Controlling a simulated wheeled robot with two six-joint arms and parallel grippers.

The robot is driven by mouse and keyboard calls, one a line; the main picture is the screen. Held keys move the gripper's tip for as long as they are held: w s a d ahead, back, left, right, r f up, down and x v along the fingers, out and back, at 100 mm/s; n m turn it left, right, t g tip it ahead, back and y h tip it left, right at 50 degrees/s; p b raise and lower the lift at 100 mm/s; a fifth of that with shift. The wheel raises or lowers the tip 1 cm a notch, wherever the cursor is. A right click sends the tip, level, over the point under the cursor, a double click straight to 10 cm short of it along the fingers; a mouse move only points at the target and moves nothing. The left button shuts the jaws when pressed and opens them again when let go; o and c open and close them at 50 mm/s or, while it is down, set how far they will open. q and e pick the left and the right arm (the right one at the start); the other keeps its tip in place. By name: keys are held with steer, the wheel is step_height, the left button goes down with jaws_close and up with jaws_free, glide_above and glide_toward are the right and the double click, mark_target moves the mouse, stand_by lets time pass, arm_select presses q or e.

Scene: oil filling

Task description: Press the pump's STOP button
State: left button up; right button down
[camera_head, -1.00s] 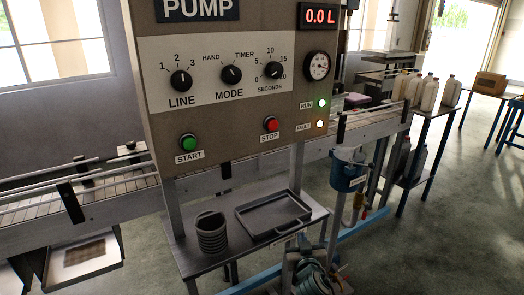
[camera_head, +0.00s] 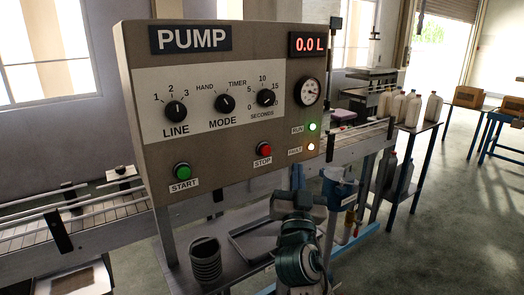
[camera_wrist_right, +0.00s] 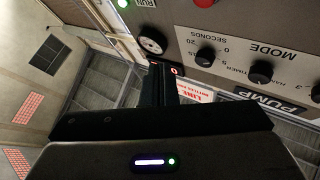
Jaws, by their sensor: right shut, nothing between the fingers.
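The red STOP button (camera_head: 265,149) is at the lower right of the pump panel (camera_head: 215,165), with its label under it. Its edge shows at the top of the right wrist view (camera_wrist_right: 204,2). The green START button (camera_head: 182,170) is to its left. My right gripper (camera_head: 297,178) is below and right of the STOP button, pointing up, apart from it in the picture. Its fingers are together and empty in the right wrist view (camera_wrist_right: 162,82). The gap in depth to the panel is hard to tell. My left gripper is not in view.
The display (camera_head: 308,45) reads 0.0 L. A gauge (camera_head: 307,91) and three knobs sit above the buttons. A grey tray (camera_head: 248,243) and ribbed cup (camera_head: 205,260) stand below the panel.

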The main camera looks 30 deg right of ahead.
steer(key=shift+w, duration=0.1)
glide_toward(266, 150)
steer(key=w+d+r, duration=0.3)
steer(key=d, duration=0.1)
steer(key=shift+d+r, duration=0.3)
stand_by(1.9)
steer(key=shift+w+b, duration=0.45)
steer(key=shift+b, duration=0.15)
